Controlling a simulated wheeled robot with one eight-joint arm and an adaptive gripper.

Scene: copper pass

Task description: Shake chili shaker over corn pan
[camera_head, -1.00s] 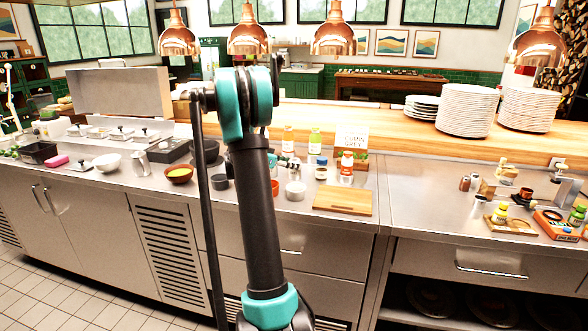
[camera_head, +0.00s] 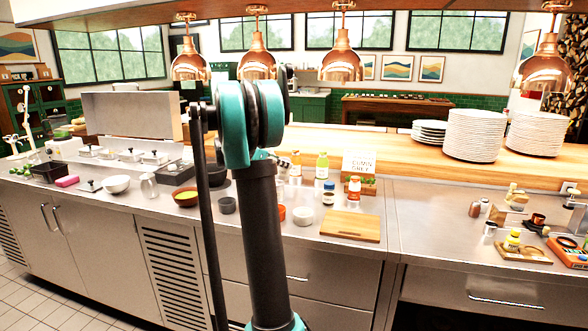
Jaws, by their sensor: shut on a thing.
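My arm stands in the middle of the view and hides part of the counter behind it. My gripper (camera_head: 283,166) shows only as a small dark shape right of the arm, in front of the bottles. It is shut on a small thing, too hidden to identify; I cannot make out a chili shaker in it. A brown bowl with yellow contents (camera_head: 185,197) sits on the counter left of the arm; I cannot tell whether it is the corn pan. A dark pan (camera_head: 215,176) is partly hidden behind the arm.
A wooden board (camera_head: 350,228) lies right of the arm, with a white cup (camera_head: 303,216) beside it. Several bottles, a red-labelled jar (camera_head: 354,190) and a sign (camera_head: 359,163) stand behind. Plate stacks (camera_head: 475,136) are on the wooden shelf. Copper lamps (camera_head: 342,60) hang above.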

